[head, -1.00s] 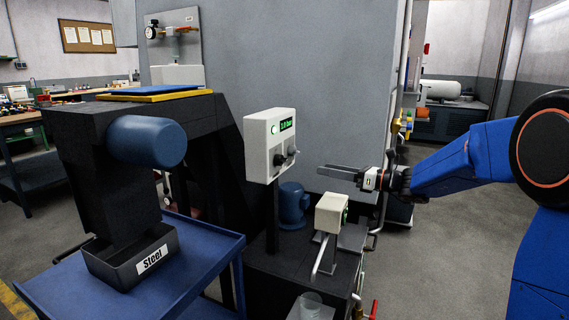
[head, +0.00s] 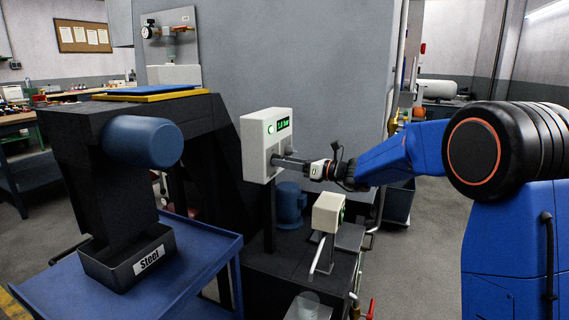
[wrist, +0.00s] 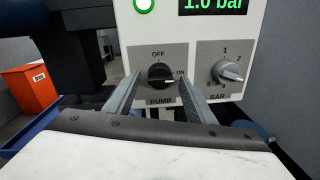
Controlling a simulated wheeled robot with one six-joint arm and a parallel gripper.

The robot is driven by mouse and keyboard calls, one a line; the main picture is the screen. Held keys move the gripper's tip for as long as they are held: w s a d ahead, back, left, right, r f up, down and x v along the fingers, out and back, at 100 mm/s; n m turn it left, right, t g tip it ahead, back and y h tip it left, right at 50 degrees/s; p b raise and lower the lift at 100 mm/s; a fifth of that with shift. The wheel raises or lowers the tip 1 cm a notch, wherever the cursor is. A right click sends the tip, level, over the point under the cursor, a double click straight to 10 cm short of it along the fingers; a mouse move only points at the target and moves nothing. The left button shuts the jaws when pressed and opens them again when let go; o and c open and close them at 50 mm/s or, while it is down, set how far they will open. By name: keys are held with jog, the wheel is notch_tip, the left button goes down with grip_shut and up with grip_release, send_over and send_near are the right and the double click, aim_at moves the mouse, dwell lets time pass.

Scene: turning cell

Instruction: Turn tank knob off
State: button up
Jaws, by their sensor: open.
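A white control box (head: 256,150) stands on a post above the dark tank, with a lit green lamp and a green display reading 1.0 bar. In the wrist view, a black knob (wrist: 160,76) sits on the plate labelled PUMP, with its white mark toward ON. A silver knob (wrist: 227,72) on the plate labelled BAR is to its right. My gripper (wrist: 157,88) is open, with one finger on each side of the pump knob; I cannot tell if they touch it. In the head view, my gripper (head: 290,163) reaches the box face and hides the knobs.
A smaller white box (head: 327,212) on a stand is below my gripper. A blue motor (head: 291,205) sits behind it. A blue cart (head: 205,262) with a grey bin labelled Steel (head: 130,265) is at left. An orange bin (wrist: 30,88) shows at left in the wrist view.

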jog(key=shift+w+a, duration=0.1)
jog(key=shift+a, duration=0.15)
jog(key=c, duration=1)
jog(key=shift+f+n+g+y, duration=0.15)
jog(key=shift+n+g+y, duration=0.1)
jog(key=shift+n, duration=4.4)
jog(key=shift+f+n+g+y, duration=0.15)
jog(key=shift+n+g+y, duration=0.1)
jog(key=shift+n, duration=4.4)
